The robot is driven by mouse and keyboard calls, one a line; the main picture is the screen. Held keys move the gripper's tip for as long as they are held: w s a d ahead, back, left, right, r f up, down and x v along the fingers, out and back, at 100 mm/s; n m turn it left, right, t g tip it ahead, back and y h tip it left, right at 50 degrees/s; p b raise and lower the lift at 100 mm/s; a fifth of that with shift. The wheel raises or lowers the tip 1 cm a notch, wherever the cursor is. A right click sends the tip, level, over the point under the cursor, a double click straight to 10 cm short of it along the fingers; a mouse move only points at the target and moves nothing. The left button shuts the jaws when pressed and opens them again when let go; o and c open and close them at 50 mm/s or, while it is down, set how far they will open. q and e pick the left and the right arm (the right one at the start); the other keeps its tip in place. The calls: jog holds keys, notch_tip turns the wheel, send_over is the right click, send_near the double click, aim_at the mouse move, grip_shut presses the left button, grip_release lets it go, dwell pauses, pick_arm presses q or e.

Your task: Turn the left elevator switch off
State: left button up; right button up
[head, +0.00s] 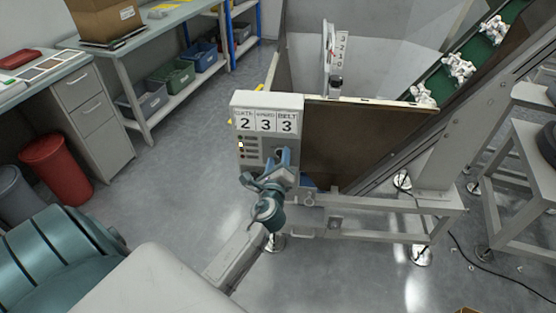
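The elevator's control box (266,101) is white and stands at the left front corner of the brown hopper. Its sign shows the digits 2, 3 and 3, with BELT above the last. A column of small lamps (241,146) runs down the left of its lower panel, one of them glowing pale yellow. A dark round switch (280,152) shows partly on the panel's right side. My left gripper (281,160) is right in front of the switch and hides part of it. I cannot tell whether its fingers touch or grip it. My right gripper is out of view.
The brown hopper (350,142) and a green inclined belt (466,60) carrying white parts lie behind and to the right. A metal support frame (410,203) stands below the box. A red bin (56,168) and desk are at left. The floor (185,170) between is clear.

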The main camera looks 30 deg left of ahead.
pick_arm(q)
jog(key=shift+s+d, duration=0.15)
jog(key=shift+s, duration=0.15)
jog(key=b+v, duration=0.1)
jog(key=v, duration=0.9)
jog(key=shift+b, duration=0.3)
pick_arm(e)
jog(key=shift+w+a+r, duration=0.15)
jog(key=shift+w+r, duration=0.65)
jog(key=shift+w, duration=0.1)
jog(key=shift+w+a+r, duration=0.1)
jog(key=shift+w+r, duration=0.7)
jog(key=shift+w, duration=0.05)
